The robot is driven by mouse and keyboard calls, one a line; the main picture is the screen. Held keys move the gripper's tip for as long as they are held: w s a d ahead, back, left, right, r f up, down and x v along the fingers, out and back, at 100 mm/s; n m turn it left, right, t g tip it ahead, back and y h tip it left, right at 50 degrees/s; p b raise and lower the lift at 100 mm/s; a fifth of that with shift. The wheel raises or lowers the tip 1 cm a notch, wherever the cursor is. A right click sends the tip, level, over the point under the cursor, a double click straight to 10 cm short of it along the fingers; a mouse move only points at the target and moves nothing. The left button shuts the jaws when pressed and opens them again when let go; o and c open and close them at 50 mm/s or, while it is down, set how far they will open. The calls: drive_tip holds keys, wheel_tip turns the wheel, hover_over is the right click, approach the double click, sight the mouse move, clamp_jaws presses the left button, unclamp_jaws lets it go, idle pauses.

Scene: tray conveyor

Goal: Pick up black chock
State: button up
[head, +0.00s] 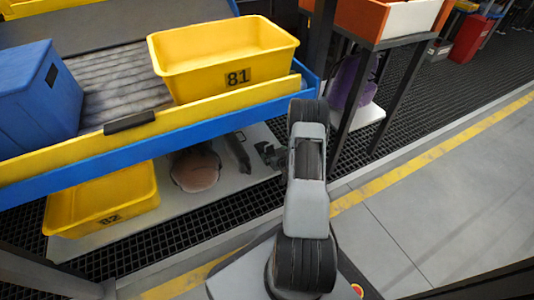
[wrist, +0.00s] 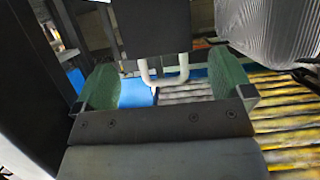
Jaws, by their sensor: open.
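My gripper (head: 268,154) is beside the lower white shelf in the head view, below the edge of the conveyor. In the wrist view its green fingers (wrist: 165,88) are wide apart. A black block (wrist: 150,28) with a pale U-shaped loop shows at the top, beyond and between the fingers, with no visible contact. In the head view a dark long object (head: 237,152) lies on the lower shelf just left of my gripper. Another black bar (head: 130,122) sits on the yellow rail. I cannot tell for certain which one is the black chock.
A yellow bin marked 81 (head: 220,65) and a blue box (head: 38,98) stand on the conveyor. Below are a yellow bin marked 82 (head: 105,205) and a round brownish object (head: 195,170). Dark table legs (head: 345,115) stand close right.

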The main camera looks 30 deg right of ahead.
sight(270, 150)
drive_tip(key=b+x, duration=0.1)
drive_tip(key=x, duration=0.2)
drive_tip(key=shift+w+f+b, duration=0.25)
drive_tip(key=shift+f+b, duration=0.05)
drive_tip(key=shift+b, duration=0.05)
drive_tip(key=shift+w+d+f, duration=0.1)
drive_tip(key=shift+w, duration=0.4)
drive_tip(key=c, duration=1.4)
